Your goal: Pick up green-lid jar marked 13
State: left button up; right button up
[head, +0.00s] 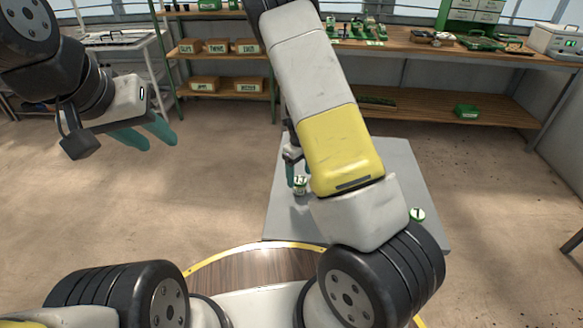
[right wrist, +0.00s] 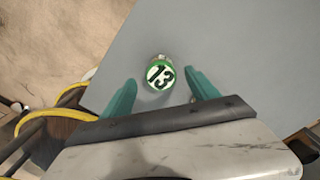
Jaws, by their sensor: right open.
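The green-lid jar marked 13 (right wrist: 160,74) stands upright on the grey table (right wrist: 240,50), its lid seen from above in the right wrist view. In the head view the same jar (head: 300,185) shows beside my right arm. My right gripper (right wrist: 161,92) is open, with one teal finger on each side of the jar's near edge; I cannot tell whether either touches it. In the head view my right gripper (head: 297,175) is partly hidden by my arm. My left gripper (head: 160,138) hangs over the floor at the left, its two teal fingers apart and nothing between them.
A wooden workbench (head: 450,57) with trays and tools runs along the back. Shelves with labelled boxes (head: 205,84) stand at the back left.

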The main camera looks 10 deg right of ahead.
aim_at(300, 179)
notch_tip(300, 179, down, 5)
jog(key=shift+f, duration=0.1)
jog(key=c, duration=1.5)
